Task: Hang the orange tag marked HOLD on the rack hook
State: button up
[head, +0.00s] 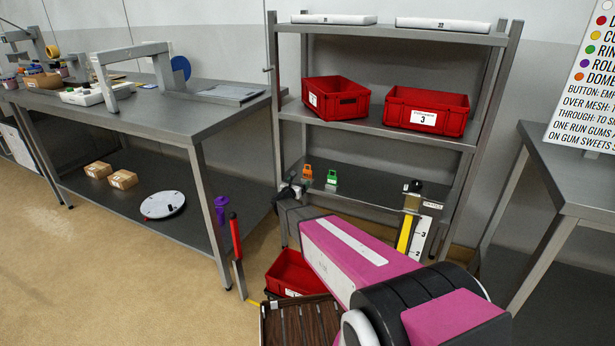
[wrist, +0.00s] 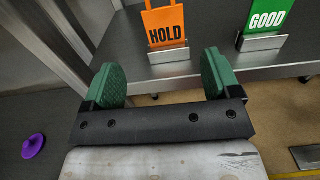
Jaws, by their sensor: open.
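The orange tag marked HOLD (wrist: 166,30) stands upright in a small metal holder on the rack's lower shelf. It also shows in the head view (head: 308,172). My gripper (wrist: 160,70) is open and empty, with its green-padded fingers apart. The tag is just ahead of the gap between the fingers in the wrist view, not visibly touched. In the head view my gripper (head: 290,188) is at the shelf's left front, left of and below the tag. A small hook (head: 267,69) appears to stick out from the rack's left post, above the shelf.
A green tag marked GOOD (wrist: 267,17) stands right of the orange one in its own holder. Red crates (head: 336,98) fill the middle shelf. A steel bench (head: 190,122) stands left of the rack. A red crate (head: 288,273) sits low below my arm. A purple object (wrist: 33,147) lies left.

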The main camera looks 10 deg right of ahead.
aim_at(307, 174)
jog(key=x, duration=0.8)
jog(key=shift+s+d, duration=0.2)
jog(key=shift+d, duration=0.05)
jog(key=c, duration=1)
